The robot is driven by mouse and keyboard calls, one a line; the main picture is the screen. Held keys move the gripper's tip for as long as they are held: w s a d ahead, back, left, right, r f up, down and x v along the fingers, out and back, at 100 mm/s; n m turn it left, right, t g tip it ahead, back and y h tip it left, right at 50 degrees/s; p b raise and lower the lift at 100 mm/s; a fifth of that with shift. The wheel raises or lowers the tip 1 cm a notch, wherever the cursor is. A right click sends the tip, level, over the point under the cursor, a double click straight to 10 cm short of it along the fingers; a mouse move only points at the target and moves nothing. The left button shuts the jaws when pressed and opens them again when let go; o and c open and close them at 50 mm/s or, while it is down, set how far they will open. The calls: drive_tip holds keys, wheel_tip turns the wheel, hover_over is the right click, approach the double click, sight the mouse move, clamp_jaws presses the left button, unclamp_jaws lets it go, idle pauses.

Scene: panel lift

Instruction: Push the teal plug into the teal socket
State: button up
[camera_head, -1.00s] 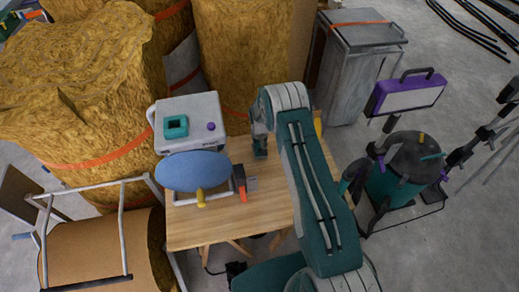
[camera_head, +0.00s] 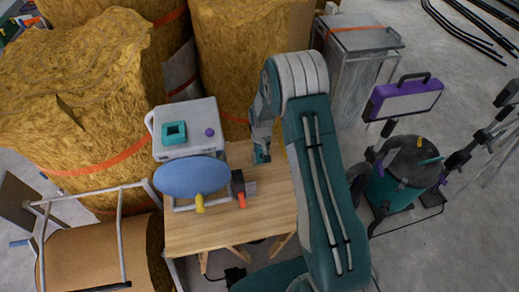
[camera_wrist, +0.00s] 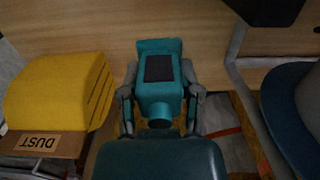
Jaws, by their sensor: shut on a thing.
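The teal plug (camera_wrist: 158,90), a block with a dark patch on its face, sits between the two fingers of my gripper (camera_wrist: 159,105) in the wrist view. The fingers are shut on its sides. In the head view my gripper (camera_head: 261,153) hangs over the back right of the wooden table, mostly hidden by my arm. The teal socket (camera_head: 167,139) is a square with a dark opening on the white box at the table's back left. The plug is apart from the socket, to its right.
A blue oval pad (camera_head: 192,176) stands in front of the white box (camera_head: 190,113), beside a dark and orange tool (camera_head: 240,190). The front of the wooden table (camera_head: 230,230) is clear. Straw-coloured rolls (camera_head: 85,90) stand behind. A yellow thing (camera_wrist: 60,90) shows left of the plug.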

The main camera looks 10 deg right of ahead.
drive_tip(key=s+r, duration=0.3)
drive_tip(key=s, duration=0.3)
drive_tip(key=shift+s+a, duration=0.25)
drive_tip(key=shift+s, duration=0.05)
